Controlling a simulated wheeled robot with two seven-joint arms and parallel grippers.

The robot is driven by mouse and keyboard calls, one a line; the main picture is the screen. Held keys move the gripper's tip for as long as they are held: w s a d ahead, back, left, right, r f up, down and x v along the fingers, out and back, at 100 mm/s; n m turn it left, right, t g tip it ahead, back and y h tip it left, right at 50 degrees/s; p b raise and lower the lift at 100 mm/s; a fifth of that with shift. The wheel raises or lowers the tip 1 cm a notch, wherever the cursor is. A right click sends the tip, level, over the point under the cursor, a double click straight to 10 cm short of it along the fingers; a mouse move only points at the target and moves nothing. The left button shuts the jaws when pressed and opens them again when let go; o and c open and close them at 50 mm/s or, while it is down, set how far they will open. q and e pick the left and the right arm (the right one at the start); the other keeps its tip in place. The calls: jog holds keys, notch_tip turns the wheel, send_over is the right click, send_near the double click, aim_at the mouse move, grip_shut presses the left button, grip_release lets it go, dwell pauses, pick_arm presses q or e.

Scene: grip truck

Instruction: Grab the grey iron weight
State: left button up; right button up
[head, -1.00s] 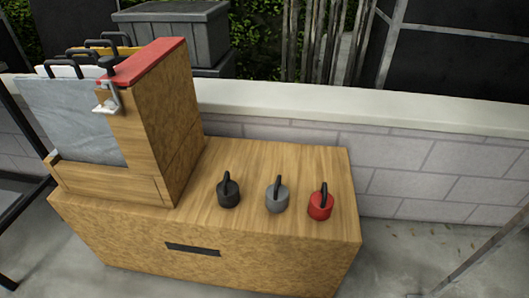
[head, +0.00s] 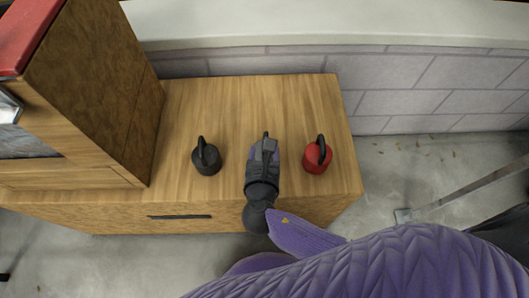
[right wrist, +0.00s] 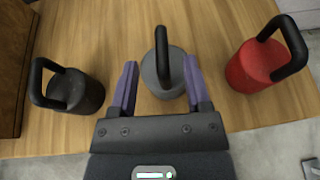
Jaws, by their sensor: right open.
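The grey iron weight (right wrist: 164,72) stands upright on the wooden top, with a dark loop handle, in the right wrist view. My right gripper (right wrist: 161,78) is open, with one purple finger on each side of the weight. I cannot tell whether the fingers touch it. In the head view my right gripper (head: 265,150) comes in from the lower right and covers nearly all of the grey weight. My left gripper is not in view.
A black weight (head: 206,160) stands left of my gripper and a red weight (head: 317,158) stands right of it. The wooden top (head: 240,100) is clear behind them. A tall wooden box (head: 85,90) stands at the left, and a block wall (head: 400,85) runs behind.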

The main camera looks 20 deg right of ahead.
jog(key=b+x, duration=0.1)
jog(key=x, duration=0.2)
jog(key=shift+d+f, duration=0.15)
jog(key=shift+w, duration=0.15)
grip_shut()
dwell(1.0)
jog(key=shift+r, duration=0.25)
